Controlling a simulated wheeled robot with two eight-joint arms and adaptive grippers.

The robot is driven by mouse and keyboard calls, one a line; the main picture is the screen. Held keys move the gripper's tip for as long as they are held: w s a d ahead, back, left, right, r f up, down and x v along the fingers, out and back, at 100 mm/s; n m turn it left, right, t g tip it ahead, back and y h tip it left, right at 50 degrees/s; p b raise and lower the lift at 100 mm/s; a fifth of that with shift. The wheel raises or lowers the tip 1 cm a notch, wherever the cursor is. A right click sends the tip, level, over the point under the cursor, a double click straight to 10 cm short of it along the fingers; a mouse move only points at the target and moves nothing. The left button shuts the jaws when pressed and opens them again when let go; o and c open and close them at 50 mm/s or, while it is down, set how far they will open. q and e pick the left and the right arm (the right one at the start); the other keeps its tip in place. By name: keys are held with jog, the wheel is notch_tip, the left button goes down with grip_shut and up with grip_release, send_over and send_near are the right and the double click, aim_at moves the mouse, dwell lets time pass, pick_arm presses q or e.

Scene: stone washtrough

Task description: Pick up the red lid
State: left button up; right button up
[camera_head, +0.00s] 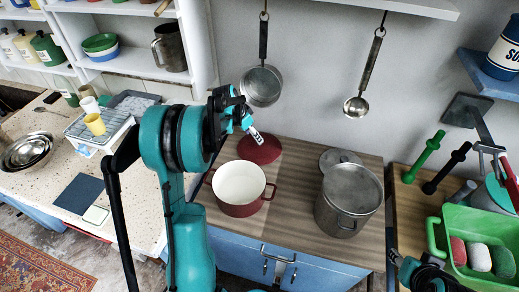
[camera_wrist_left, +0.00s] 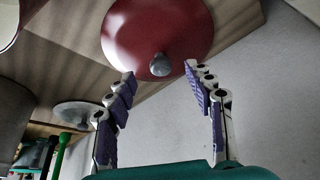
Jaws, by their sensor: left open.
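The red lid (camera_head: 260,149) lies flat on the wooden worktop, just behind the red pot, in the head view. In the left wrist view the lid (camera_wrist_left: 155,28) fills the upper middle, with its grey knob (camera_wrist_left: 160,65) toward me. My left gripper (camera_head: 254,134) is above the lid's left part in the head view and hides some of it. In the left wrist view its fingers (camera_wrist_left: 159,75) are spread and empty, with the knob showing between the tips. My right arm's end (camera_head: 428,276) shows only in part at the lower right; its fingers are unclear.
The red pot (camera_head: 239,188), open and white inside, stands in front of the lid. A steel pot (camera_head: 348,200) stands to the right, with a grey lid (camera_head: 338,160) behind it. A pan (camera_head: 261,86) and a ladle (camera_head: 357,105) hang on the wall above.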

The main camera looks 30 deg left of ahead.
pick_arm(q)
jog(key=shift+w+d+f, duration=0.1)
jog(key=shift+w+d, duration=0.05)
jog(key=shift+w, duration=0.35)
jog(key=b+x, duration=0.2)
jog(key=x, duration=0.3)
grip_shut()
